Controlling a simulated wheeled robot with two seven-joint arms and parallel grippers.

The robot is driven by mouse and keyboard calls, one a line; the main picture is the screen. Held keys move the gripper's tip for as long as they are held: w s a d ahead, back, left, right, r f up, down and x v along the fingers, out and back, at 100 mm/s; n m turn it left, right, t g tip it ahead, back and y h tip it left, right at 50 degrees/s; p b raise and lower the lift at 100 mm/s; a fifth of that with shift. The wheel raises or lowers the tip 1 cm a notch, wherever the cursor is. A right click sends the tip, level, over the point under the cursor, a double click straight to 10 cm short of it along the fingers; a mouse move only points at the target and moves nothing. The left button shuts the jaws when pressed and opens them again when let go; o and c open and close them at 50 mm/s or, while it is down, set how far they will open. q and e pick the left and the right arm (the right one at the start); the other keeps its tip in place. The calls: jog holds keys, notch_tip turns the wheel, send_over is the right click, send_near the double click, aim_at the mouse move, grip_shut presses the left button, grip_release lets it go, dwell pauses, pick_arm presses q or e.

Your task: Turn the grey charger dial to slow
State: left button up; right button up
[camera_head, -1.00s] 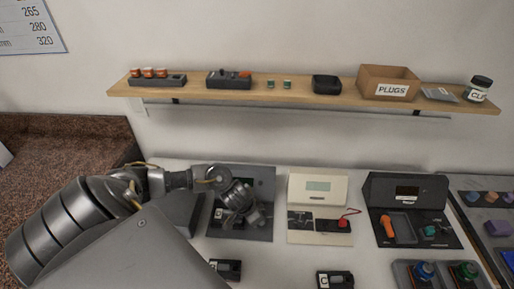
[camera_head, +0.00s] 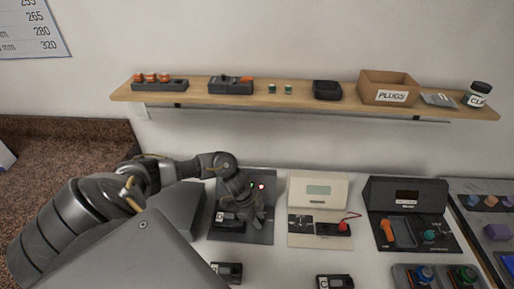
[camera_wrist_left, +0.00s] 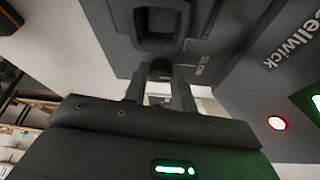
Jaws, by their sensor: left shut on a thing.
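The grey charger (camera_head: 267,234) stands on the white bench, left of centre in the head view. Its upright panel (camera_wrist_left: 245,90) shows the name "cellwick" and a round red light (camera_wrist_left: 277,123) in the left wrist view. My left gripper (camera_head: 254,222) points down at the charger's base from above. In the left wrist view its fingers (camera_wrist_left: 160,74) are close together, shut on a small dark part beside the word "SLOW" (camera_wrist_left: 200,63). This looks like the dial; the fingers hide most of it and its setting cannot be read. My right gripper is not in view.
A black module with a white label (camera_head: 229,218) sits at the charger's left. A cream charger (camera_head: 318,190) and a black charger (camera_head: 408,192) stand to the right. Two small black modules (camera_head: 227,270) (camera_head: 335,281) lie in front. A wooden shelf (camera_head: 300,102) runs behind.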

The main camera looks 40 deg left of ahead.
pick_arm(q)
jog(key=shift+d+f+m, duration=0.1)
jog(key=shift+d+m, duration=0.05)
jog(key=shift+m, duration=0.25)
jog(key=o, duration=1)
jog(key=b+v, duration=0.1)
jog(key=v, duration=1)
jog(key=shift+w, duration=0.15)
